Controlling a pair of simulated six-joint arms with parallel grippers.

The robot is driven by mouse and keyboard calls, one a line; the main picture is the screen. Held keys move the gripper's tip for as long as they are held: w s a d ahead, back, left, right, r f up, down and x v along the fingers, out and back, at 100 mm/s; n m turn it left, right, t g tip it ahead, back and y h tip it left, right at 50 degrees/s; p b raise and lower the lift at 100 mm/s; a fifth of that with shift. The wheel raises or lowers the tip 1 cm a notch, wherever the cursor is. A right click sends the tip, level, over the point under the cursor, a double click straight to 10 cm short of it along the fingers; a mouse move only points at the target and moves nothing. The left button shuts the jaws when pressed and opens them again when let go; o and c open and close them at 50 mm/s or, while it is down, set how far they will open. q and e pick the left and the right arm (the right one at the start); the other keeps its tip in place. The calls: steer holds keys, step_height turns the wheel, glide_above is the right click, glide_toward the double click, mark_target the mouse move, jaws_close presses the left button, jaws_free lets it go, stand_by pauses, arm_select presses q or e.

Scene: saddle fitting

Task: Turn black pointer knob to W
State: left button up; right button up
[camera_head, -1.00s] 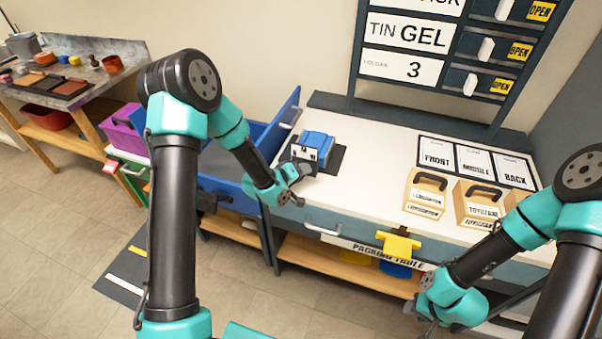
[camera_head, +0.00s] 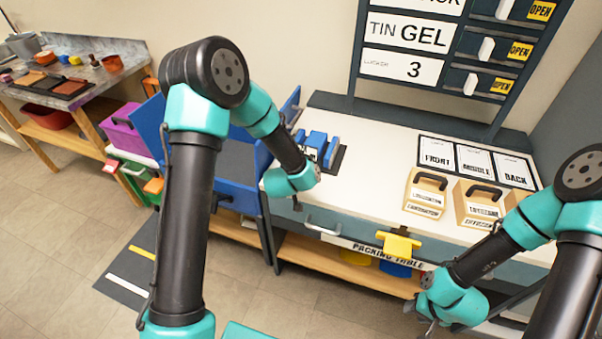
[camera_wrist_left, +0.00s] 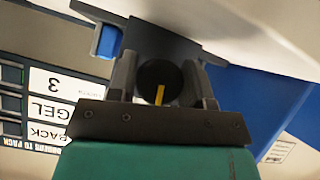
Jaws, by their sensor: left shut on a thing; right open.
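The black pointer knob (camera_wrist_left: 158,78) shows in the left wrist view as a round dark disc with a yellow pointer mark running toward the bottom of that picture. My left gripper (camera_wrist_left: 161,82) has one finger on each side of the knob and is shut on it. In the head view my left gripper (camera_head: 297,203) is at the front edge of the packing table, and the knob is hidden there. My right gripper (camera_head: 432,318) is open and empty, low in front of the table's right part. No letter W is readable around the knob.
A blue device (camera_head: 317,145) stands on the white table top (camera_head: 375,160) behind my left wrist. Two wooden boxes with black handles (camera_head: 425,195) (camera_head: 478,203) stand at the right. A yellow piece (camera_head: 398,246) sits at the front edge. The table's middle is clear.

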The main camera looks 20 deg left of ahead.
arm_select(q)
steer(key=m+y, duration=0.1)
steer(key=y, duration=0.1)
steer(key=m+y, duration=0.2)
steer(key=shift+a+f+m+t+y, duration=0.1)
steer(key=shift+m+t+y, duration=0.2)
steer(key=shift+y, duration=0.1)
steer(key=m+y, duration=0.2)
steer(key=shift+a+t+y, duration=0.1)
steer(key=shift+t+y, duration=0.2)
steer(key=shift+m+t+y, duration=0.4)
steer(key=shift+m+y, duration=0.3)
steer(key=shift+m, duration=0.2)
steer(key=shift+r, duration=0.2)
steer(key=o, duration=0.6)
